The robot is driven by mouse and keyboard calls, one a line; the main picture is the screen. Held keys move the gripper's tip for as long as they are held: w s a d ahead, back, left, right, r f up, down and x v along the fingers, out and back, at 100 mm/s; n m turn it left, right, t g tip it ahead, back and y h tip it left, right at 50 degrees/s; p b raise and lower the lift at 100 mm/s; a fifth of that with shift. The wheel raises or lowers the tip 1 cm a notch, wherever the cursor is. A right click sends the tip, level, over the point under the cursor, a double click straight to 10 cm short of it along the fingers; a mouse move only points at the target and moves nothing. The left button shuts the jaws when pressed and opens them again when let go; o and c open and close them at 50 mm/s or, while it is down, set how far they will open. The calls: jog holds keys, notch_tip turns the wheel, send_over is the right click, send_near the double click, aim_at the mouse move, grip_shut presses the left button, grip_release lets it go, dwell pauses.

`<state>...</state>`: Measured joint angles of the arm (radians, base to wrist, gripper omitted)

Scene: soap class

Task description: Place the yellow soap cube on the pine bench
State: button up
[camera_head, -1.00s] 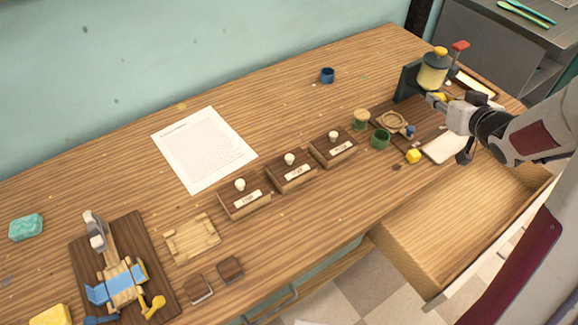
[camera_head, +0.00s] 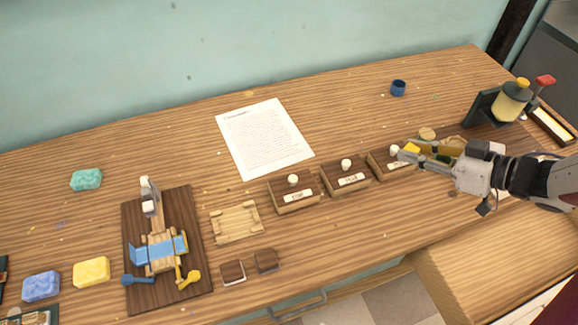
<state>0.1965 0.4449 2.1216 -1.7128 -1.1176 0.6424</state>
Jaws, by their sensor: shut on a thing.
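The yellow soap cube (camera_head: 411,148) is between the fingertips of my gripper (camera_head: 415,152), which is shut on it. The gripper reaches in from the right and shows the cube near the rightmost of three labelled boxes; its height above the table is hard to tell. A small pale wooden piece (camera_head: 237,222) with raised edges, seemingly the pine bench, lies at left centre. Its top looks empty. The cube is apart from it, to its right.
Three dark boxes with white knobs (camera_head: 345,178) stand between the gripper and the pale piece. A dark board (camera_head: 190,212) with a blue-and-wood device lies left of it. Two brown blocks (camera_head: 250,267) lie in front. Paper (camera_head: 264,138) lies behind. An open drawer (camera_head: 490,272) is at lower right.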

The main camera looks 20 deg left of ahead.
jog(key=s+a+f+n+g, duration=0.2)
jog(key=s+n+g, duration=0.2)
jog(key=s, duration=0.5)
send_over(373, 227)
jog(key=shift+g+y, duration=0.3)
jog(key=shift+y, duration=0.1)
jog(key=shift+f, duration=2.4)
jog(key=shift+f, duration=2.9)
jog(key=shift+f, duration=0.15)
jog(key=shift+f, duration=1.95)
jog(key=shift+f, duration=0.1)
